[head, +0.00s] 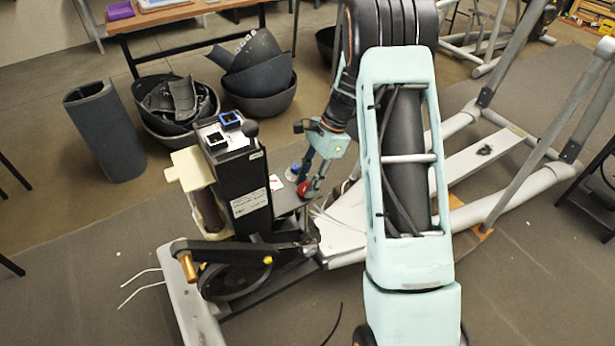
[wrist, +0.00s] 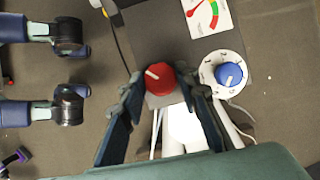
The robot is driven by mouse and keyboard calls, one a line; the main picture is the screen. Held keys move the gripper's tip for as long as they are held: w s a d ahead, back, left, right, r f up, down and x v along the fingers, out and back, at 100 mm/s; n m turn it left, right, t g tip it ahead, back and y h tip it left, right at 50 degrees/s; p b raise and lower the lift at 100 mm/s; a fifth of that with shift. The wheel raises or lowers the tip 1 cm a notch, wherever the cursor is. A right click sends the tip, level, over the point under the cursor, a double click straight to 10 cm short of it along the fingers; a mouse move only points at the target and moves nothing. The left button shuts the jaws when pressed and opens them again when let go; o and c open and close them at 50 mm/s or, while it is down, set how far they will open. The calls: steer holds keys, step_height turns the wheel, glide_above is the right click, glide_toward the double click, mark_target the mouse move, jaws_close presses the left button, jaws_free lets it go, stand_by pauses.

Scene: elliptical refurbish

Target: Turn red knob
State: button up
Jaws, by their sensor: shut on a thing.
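A round red knob (wrist: 160,77) with a pale pointer mark shows in the wrist view, between the two fingertips of my gripper (wrist: 162,88). The fingers are shut on the knob from its left and right sides. In the head view the red knob (head: 304,189) is small and partly covered by my gripper (head: 312,183), which reaches down to it at the dark panel beside the black box.
A blue knob (wrist: 228,74) on a white dial sits right of the red knob, with a red-green gauge card (wrist: 207,14) above. A black box (head: 245,190) stands left of my gripper. Grey machine frame tubes (head: 495,205) lie to the right. Dark bins (head: 260,95) stand behind.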

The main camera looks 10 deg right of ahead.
steer(key=n+g+p, duration=0.1)
steer(key=n, duration=0.2)
steer(key=n+g+h+p, duration=0.1)
steer(key=n, duration=0.1)
steer(key=shift+w+a+n, duration=0.1)
steer(key=shift+w+n, duration=0.05)
steer(key=shift+n, duration=0.25)
steer(key=n+h, duration=0.1)
steer(key=n, duration=0.2)
steer(key=n+g+h+p, duration=0.1)
steer(key=n, duration=0.2)
steer(key=shift+w+a+p, duration=0.1)
steer(key=shift+a+p, duration=0.05)
steer(key=shift+p, duration=0.15)
steer(key=n+h, duration=0.1)
steer(key=n, duration=0.2)
steer(key=n+h, duration=0.1)
steer(key=n, duration=0.2)
steer(key=shift+a+n+h+p, duration=0.15)
steer(key=shift+n+h+p, duration=0.15)
steer(key=shift+p, duration=0.05)
steer(key=n+h, duration=0.1)
steer(key=n, duration=0.2)
steer(key=n+t, duration=0.1)
steer(key=n, duration=0.1)
steer(key=shift+a+n+h+p, duration=0.15)
steer(key=shift+n+h+p, duration=0.15)
steer(key=shift+n+h, duration=0.1)
steer(key=o, duration=1.2)
steer(key=shift+c, duration=0.2)
